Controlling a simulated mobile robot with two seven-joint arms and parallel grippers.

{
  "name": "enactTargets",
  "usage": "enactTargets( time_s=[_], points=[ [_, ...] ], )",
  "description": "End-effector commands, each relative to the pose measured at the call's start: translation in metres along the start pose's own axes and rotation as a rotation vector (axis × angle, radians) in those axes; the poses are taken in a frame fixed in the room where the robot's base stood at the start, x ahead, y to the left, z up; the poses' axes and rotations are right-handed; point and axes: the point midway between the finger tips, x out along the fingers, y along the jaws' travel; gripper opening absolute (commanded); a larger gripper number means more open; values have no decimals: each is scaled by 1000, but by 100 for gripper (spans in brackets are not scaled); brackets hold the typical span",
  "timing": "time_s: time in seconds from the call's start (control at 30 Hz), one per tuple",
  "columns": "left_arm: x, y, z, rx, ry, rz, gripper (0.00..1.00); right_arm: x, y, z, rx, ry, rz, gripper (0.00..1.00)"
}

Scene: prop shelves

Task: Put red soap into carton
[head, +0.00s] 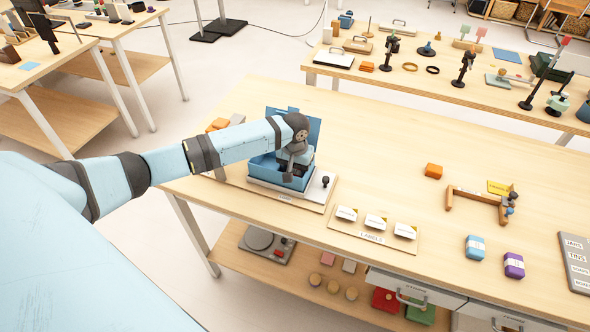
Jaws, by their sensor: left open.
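A blue open carton (262,170) with a raised back flap stands on a pale board on the main table, left of centre. My left gripper (291,172) is over the carton, pointing down at its opening. It is open, and the arm hides part of the carton's inside. I cannot tell whether anything lies between the fingers. I cannot make out a red soap for certain. Two wrapped bars, one blue (475,248) and one purple (514,265), lie at the right of the table. My right gripper is not in view.
A labels tray (373,233) lies right of the carton. Below are drawers (415,286) and a lower shelf with red and green boxes (385,299). The middle of the tabletop is clear.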

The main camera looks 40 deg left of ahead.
Motion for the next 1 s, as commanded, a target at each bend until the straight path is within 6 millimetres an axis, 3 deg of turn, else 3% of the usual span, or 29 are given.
enactTargets(
  time_s=[0.17,0.63,0.8,1.0],
  points=[
    [-15,0,-1,0,3,1,55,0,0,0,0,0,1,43],
    [-107,0,-1,0,1,0,55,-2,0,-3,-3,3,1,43],
    [-121,0,0,0,0,0,55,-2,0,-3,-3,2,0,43],
    [-123,0,0,0,-1,0,55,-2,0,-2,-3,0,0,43]
  ],
)
